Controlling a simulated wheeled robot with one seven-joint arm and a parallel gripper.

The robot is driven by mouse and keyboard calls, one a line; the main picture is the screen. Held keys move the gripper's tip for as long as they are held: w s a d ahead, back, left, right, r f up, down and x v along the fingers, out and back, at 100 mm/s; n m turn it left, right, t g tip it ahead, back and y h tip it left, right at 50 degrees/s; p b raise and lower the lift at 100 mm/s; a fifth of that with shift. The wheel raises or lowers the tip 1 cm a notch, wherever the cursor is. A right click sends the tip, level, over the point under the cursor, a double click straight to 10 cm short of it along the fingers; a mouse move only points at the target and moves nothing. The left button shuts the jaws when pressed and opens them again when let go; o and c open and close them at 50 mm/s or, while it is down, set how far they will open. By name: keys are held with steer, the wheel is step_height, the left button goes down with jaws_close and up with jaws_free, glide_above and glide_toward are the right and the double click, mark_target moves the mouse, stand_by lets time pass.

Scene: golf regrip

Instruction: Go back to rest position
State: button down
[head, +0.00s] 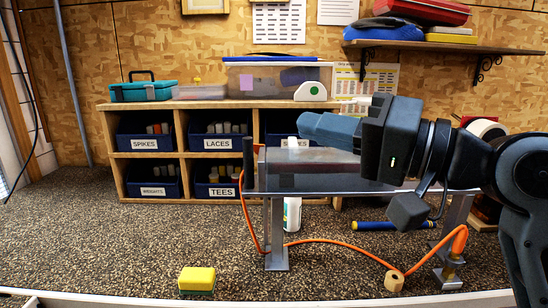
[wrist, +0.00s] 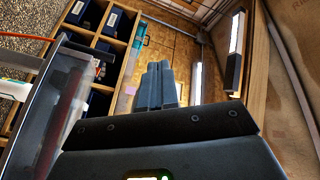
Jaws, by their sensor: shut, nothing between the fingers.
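My gripper (head: 305,124) is stretched toward the left in the head view, above a metal stand with a clear plate (head: 330,180). Its blue-grey fingers are together with nothing between them. In the wrist view the closed fingers (wrist: 158,85) point toward the wooden wall. My arm comes in from the right edge of the head view and hides part of the shelf and wall behind it.
A wooden cubby shelf (head: 200,106) with labelled blue bins stands behind. An orange hose (head: 330,240) runs around the stand. A white bottle (head: 292,214), a blue tube (head: 375,226), a yellow-topped sponge (head: 197,280) and a wooden ring (head: 394,281) are on the speckled surface.

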steer(key=s+d+f+m+t+h, duration=0.3)
steer(key=s+f+h, duration=0.1)
steer(key=f, duration=0.4)
steer(key=s+d+f+m+t+h, duration=0.2)
steer(key=s+f+m+h, duration=0.15)
steer(key=f, duration=0.55)
steer(key=s+d+f+m+t+h, duration=0.3)
steer(key=s+f+h, duration=0.15)
steer(key=f, duration=0.35)
steer(key=s+d+f+n+g+h, duration=0.1)
steer(key=s+d+f+n, duration=0.1)
steer(key=s, duration=0.7)
steer(key=s+d+f+n+g+h, duration=0.1)
steer(key=s+d+f+n, duration=0.1)
steer(key=s, duration=0.7)
steer(key=s+d+f+n+h, duration=0.2)
steer(key=s+n, duration=0.3)
steer(key=s, duration=0.4)
steer(key=shift+d+g, duration=0.4)
steer(key=shift+d, duration=0.45)
steer(key=shift+s+f, duration=0.1)
